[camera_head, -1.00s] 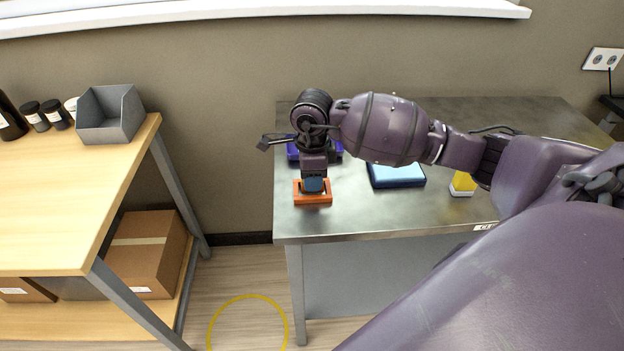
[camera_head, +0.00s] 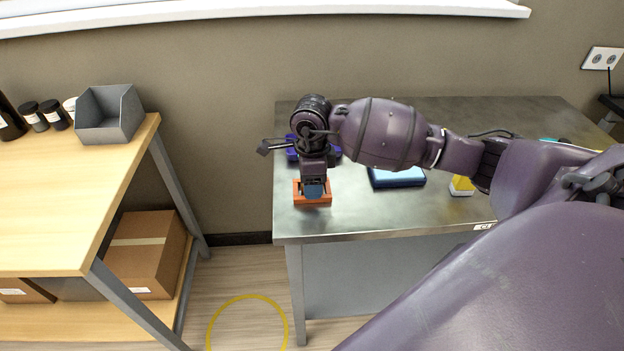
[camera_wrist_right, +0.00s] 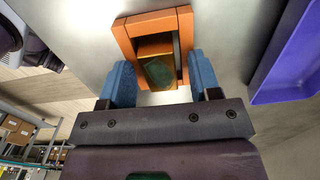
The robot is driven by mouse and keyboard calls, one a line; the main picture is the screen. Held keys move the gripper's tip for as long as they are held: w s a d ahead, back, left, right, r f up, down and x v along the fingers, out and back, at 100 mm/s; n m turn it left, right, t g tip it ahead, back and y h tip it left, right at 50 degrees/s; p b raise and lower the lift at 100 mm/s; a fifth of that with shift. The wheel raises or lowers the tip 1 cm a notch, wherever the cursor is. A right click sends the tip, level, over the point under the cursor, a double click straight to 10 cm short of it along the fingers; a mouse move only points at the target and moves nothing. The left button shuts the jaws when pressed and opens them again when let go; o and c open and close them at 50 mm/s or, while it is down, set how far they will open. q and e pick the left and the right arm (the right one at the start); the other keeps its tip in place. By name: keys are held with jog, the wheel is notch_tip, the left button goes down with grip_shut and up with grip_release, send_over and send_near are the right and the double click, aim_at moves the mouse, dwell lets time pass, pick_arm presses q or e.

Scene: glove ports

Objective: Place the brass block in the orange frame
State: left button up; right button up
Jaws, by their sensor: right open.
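The orange frame (camera_head: 298,196) lies on the metal table near its front left corner; it also shows in the right wrist view (camera_wrist_right: 126,36). The brass block (camera_wrist_right: 160,71) shows there within the frame's outline, with a dark gap along its right side. It looks slightly turned against the frame; whether it is fully seated I cannot tell. My right gripper (camera_head: 314,190) is low over the frame. In the wrist view its blue fingers (camera_wrist_right: 160,78) are apart, one on each side of the block, with visible space between. In the head view the gripper hides the block. My left gripper is not in view.
A purple tray (camera_wrist_right: 287,70) lies close beside the frame, behind it in the head view. A blue flat box (camera_head: 397,177) and a yellow and white object (camera_head: 461,186) stand further right. A wooden bench (camera_head: 60,200) with a grey bin (camera_head: 110,118) is at left.

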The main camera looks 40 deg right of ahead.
notch_tip(320, 180, up, 12)
jog(key=shift+r, duration=0.15)
dwell(0.3)
dwell(0.5)
jog(key=shift+s, duration=0.1)
